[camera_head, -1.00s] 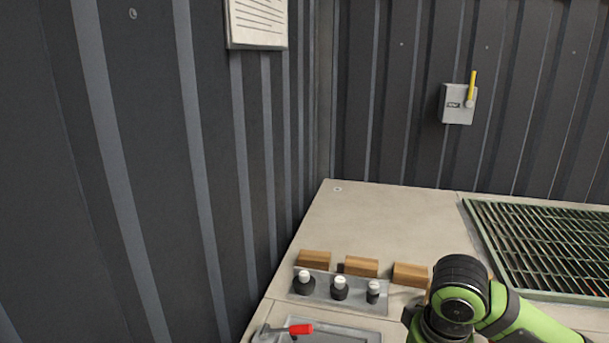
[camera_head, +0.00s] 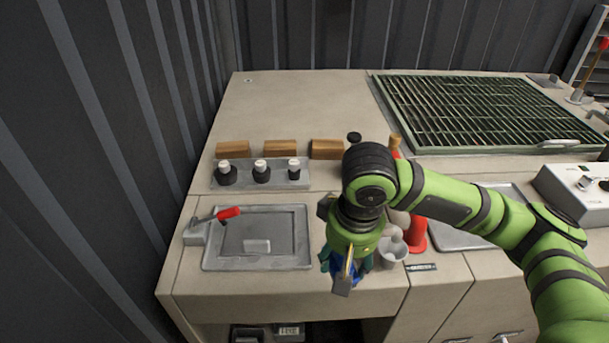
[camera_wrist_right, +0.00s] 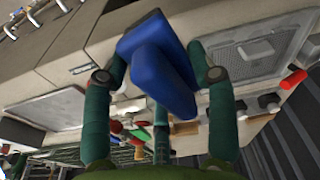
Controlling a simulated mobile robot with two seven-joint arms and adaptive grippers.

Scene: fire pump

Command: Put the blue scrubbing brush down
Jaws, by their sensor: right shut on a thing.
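In the head view my right gripper (camera_head: 346,272) points down near the front edge of the beige bench (camera_head: 290,112). It is right of the grey tray (camera_head: 292,222). Only a small blue part of the brush shows there, behind the fingers. Whether the brush touches the bench cannot be told. My left gripper is not in view.
A grey cup (camera_head: 391,250) and a red cone-like thing (camera_head: 416,236) stand close right of my gripper. Black knobs with white tops (camera_head: 261,171) and wooden blocks (camera_head: 281,146) are behind the tray. A red-handled lever (camera_head: 228,213) is at the tray's left. The bench's back left is clear.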

